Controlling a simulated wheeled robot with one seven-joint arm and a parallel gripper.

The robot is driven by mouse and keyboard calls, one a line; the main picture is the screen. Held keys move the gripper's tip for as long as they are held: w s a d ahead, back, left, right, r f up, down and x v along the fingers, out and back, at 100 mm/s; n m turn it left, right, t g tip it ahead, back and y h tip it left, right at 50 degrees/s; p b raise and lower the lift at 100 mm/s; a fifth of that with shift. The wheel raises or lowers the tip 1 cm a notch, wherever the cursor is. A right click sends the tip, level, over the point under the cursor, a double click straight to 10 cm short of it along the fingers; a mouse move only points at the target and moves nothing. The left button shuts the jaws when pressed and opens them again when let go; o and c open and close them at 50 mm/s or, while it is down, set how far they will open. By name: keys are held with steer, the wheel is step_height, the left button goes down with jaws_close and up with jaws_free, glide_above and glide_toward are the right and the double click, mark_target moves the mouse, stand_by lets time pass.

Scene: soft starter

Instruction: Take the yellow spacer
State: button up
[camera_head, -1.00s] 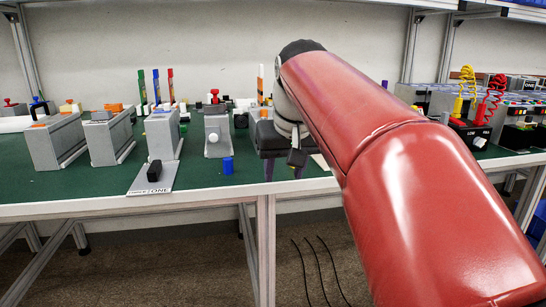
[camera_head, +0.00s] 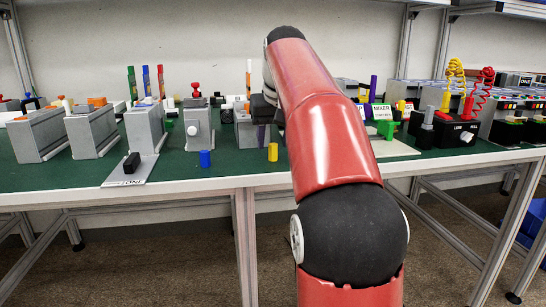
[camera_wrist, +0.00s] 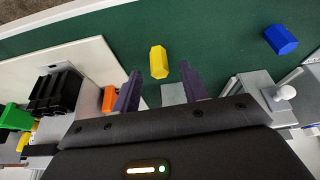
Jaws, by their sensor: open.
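The yellow spacer (camera_head: 273,152) stands on the green bench top near its front edge. In the wrist view the yellow spacer (camera_wrist: 158,62) shows a little beyond the fingertips, roughly between them, with green surface around it. My gripper (camera_wrist: 160,78) is open and empty, its two purple fingers apart. In the head view my gripper (camera_head: 264,124) is partly hidden behind my red arm, close behind and above the spacer. No contact with the spacer shows.
A blue spacer (camera_head: 205,158) stands to the left, also in the wrist view (camera_wrist: 281,40). Grey box units (camera_head: 148,128) line the bench at left. A white board (camera_head: 392,147) with black and green parts lies at right. Green surface around the spacer is clear.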

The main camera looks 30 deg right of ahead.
steer(key=shift+x, duration=1.15)
jaws_close()
steer(key=shift+r, duration=0.1)
